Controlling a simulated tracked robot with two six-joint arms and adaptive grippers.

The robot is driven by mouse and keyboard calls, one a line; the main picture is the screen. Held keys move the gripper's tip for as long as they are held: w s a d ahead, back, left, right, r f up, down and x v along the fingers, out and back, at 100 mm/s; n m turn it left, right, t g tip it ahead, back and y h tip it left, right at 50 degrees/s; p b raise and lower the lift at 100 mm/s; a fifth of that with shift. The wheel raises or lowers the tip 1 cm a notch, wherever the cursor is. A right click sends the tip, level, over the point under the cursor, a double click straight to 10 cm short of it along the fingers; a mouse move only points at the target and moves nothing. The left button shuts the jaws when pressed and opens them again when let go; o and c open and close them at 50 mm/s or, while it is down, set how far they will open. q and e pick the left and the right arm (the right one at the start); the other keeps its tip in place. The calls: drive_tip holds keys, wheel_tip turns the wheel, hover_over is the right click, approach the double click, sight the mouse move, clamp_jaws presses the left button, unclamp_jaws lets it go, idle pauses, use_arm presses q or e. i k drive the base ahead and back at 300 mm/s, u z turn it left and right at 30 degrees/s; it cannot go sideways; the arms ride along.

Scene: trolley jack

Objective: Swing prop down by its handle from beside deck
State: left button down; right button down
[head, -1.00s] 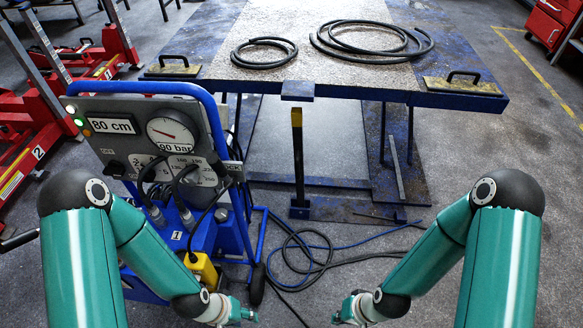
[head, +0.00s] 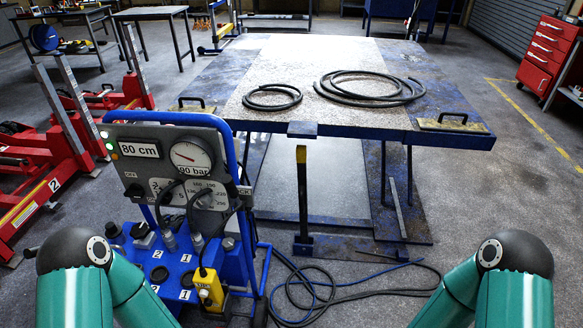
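The blue-edged deck (head: 215,62) is raised above a steel base plate (head: 345,165). A dark upright post with a yellow top (head: 302,185) stands below the middle of the deck's front edge, on a small foot; it may be the prop. Thinner dark bars (head: 408,170) hang or stand under the right side of the deck. Yellowish plates with black handles lie on the deck's left corner (head: 192,106) and right corner (head: 450,123). I cannot tell which handle belongs to the prop. Neither gripper shows; only my upper arms are at the bottom corners.
A blue control trolley (head: 187,275) with a gauge panel reading 80 cm stands front left. Black hoses (head: 366,86) lie coiled on the deck, others on the floor (head: 335,288). Red jacks (head: 40,150) stand left, a red cabinet (head: 547,47) back right. The floor right of the deck is clear.

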sight(301, 149)
drive_tip(key=k, duration=0.9)
drive_tip(key=z, duration=0.3)
drive_tip(key=i, duration=0.7)
drive_tip(key=z, duration=0.5)
drive_tip(key=i, duration=1)
drive_tip(key=u, duration=0.7)
